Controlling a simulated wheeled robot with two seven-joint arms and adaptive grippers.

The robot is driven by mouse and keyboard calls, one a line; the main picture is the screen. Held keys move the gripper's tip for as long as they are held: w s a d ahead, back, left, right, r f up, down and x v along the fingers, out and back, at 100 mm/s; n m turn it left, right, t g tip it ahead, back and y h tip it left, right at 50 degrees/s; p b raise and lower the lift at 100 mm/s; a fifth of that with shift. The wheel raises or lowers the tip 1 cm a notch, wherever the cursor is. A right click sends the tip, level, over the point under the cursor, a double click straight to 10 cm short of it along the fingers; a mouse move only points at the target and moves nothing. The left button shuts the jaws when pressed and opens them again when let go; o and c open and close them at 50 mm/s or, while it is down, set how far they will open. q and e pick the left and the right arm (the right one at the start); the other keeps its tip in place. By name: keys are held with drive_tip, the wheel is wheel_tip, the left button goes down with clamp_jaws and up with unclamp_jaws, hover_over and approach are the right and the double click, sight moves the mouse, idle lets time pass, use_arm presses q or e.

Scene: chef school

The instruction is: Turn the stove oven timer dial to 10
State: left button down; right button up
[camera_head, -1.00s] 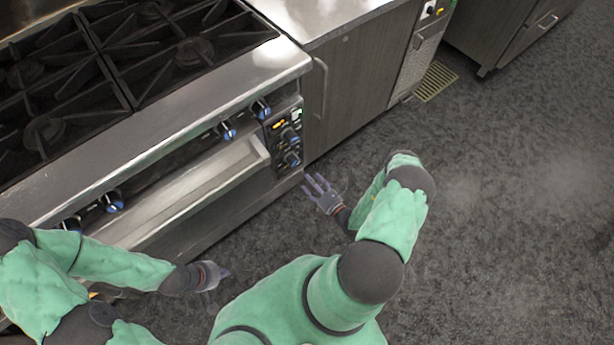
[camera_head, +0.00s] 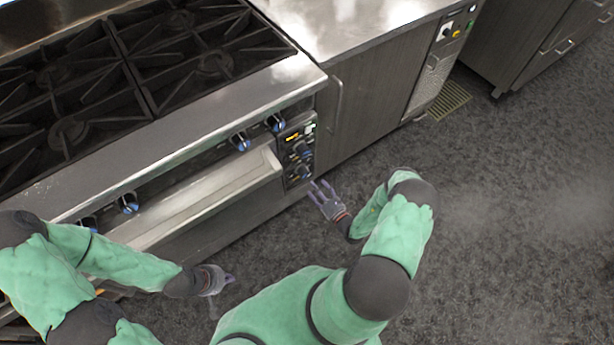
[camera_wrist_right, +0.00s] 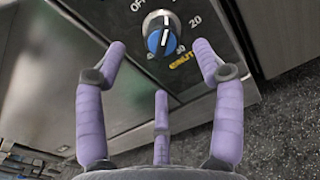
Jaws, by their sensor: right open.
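The stove's timer dial (camera_wrist_right: 162,38) is a round knob with a blue face and a pale pointer. OFF, 20 and part of MINUT are printed around it; its exact setting is unclear. In the head view the stove (camera_head: 205,195) has a dark control panel (camera_head: 298,150) at its right end, and a lower knob (camera_head: 300,172) there seems to be this dial. My right gripper (camera_head: 322,192) is open in front of the panel; in the right wrist view its spread fingers (camera_wrist_right: 160,75) sit below and either side of the dial, apart from it. My left gripper (camera_head: 226,281) is low before the oven.
The oven door handle (camera_head: 205,195) juts out left of the panel. Several other blue knobs (camera_head: 240,142) line the stove front. A cabinet (camera_head: 375,95) stands to the right of the stove. The floor (camera_head: 500,220) on the right is clear.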

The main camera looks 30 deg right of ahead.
sight(308, 176)
drive_tip(key=w, duration=0.2)
drive_tip(key=w+b, duration=0.1)
drive_tip(key=w, duration=0.2)
drive_tip(key=w+b, duration=0.1)
drive_tip(key=w, duration=0.1)
drive_tip(key=shift+w+a, duration=0.2)
drive_tip(key=shift+a, duration=0.05)
drive_tip(key=c, duration=1.1)
